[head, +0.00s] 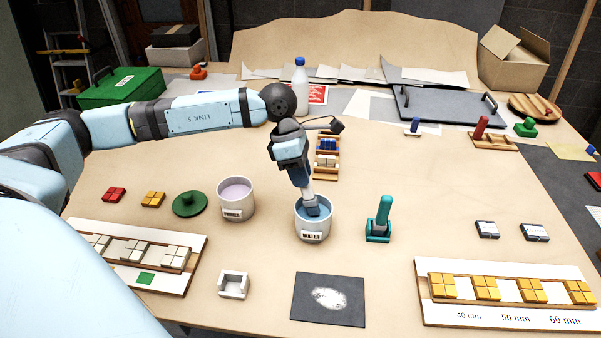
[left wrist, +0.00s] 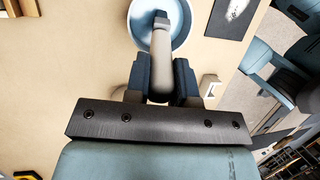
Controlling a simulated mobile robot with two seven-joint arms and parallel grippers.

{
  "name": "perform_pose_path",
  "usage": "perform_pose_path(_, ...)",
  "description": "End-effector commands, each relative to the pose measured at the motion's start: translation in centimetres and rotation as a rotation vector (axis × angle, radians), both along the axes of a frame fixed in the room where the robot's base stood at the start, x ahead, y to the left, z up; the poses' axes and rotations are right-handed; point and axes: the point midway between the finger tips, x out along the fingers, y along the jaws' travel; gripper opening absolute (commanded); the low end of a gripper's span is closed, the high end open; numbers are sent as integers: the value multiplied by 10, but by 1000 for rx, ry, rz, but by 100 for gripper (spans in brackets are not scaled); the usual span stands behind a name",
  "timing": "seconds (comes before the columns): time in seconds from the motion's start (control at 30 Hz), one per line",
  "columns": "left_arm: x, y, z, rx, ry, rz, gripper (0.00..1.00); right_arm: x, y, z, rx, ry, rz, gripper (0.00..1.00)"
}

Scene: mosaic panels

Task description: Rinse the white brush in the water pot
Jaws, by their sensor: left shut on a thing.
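The water pot (head: 313,233) is a white cup labelled WATER with blue water inside, standing in the middle of the table; it also shows in the left wrist view (left wrist: 184,40). My left gripper (head: 303,184) is above the pot, pointing down, and shut on the white brush. The brush's pale handle (left wrist: 160,62) shows between the fingers (left wrist: 162,85) in the left wrist view. The brush's lower end reaches inside the pot's rim; how deep it sits in the water I cannot tell. My right gripper is not in view.
A white pot labelled PRIMER (head: 236,203) stands close left of the water pot. A teal brush in its stand (head: 379,222) is close right. A small empty white holder (head: 233,285) and a dark panel with a white smear (head: 328,300) lie in front. A tile rack (head: 327,160) is behind.

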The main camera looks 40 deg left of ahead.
Motion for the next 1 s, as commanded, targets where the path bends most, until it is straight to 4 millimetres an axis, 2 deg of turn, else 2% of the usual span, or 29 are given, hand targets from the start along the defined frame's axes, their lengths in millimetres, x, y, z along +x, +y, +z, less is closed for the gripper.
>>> perform_pose_path(0.53, -1, 0, 0, 1, 4, 0, 0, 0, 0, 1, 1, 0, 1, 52)
perform_pose_path(1.0, 0, 0, 37, 1, 0, 0, 0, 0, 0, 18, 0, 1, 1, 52)
